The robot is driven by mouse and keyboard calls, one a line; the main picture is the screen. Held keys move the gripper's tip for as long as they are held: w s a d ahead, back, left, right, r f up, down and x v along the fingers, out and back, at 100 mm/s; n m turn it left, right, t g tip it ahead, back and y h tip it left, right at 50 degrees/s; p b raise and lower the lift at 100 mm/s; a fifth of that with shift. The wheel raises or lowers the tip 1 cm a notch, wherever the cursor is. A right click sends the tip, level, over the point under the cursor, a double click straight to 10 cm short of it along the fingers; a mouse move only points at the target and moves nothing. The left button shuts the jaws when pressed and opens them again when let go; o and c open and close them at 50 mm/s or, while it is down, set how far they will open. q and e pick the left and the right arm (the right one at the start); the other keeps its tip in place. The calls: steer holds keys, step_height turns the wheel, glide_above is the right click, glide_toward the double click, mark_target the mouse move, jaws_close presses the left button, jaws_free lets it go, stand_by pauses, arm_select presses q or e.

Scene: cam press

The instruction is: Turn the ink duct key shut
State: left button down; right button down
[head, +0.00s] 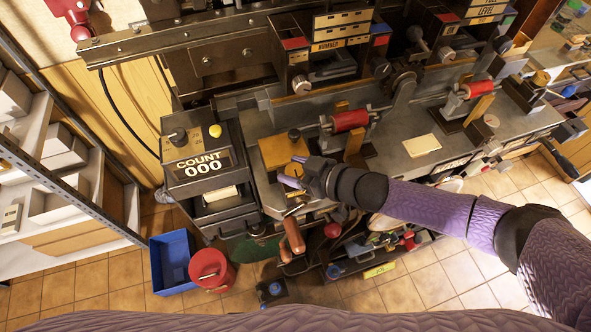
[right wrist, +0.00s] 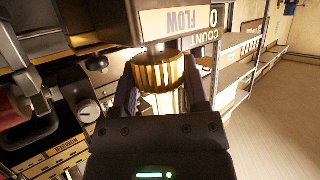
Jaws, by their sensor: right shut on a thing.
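A brass ribbed knob (right wrist: 160,72), which appears to be the ink duct key, sits against a dark block with a FLOW label (right wrist: 172,20) in the right wrist view. My right gripper (right wrist: 158,82) is shut on this knob, one finger on each side. In the head view my right gripper (head: 291,176) is at the front of the machine, beside the brass-coloured plate. The knob cannot be made out there, and its turn position cannot be told. My left gripper is not in view.
A counter box reading COUNT 000 (head: 202,165) stands left of my right gripper. Red rollers (head: 350,120) and a copper-coloured handle (head: 294,236) are close by. A blue bin (head: 171,262) and red bucket (head: 212,269) stand on the floor below. Shelves (head: 62,170) line the left.

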steer(key=shift+n+g+y, duration=0.3)
steer(key=shift+n+g, duration=0.3)
steer(key=shift+c, duration=0.4)
jaws_free()
steer(key=v, duration=1)
steer(key=shift+p, duration=0.35)
steer(key=shift+a, duration=0.1)
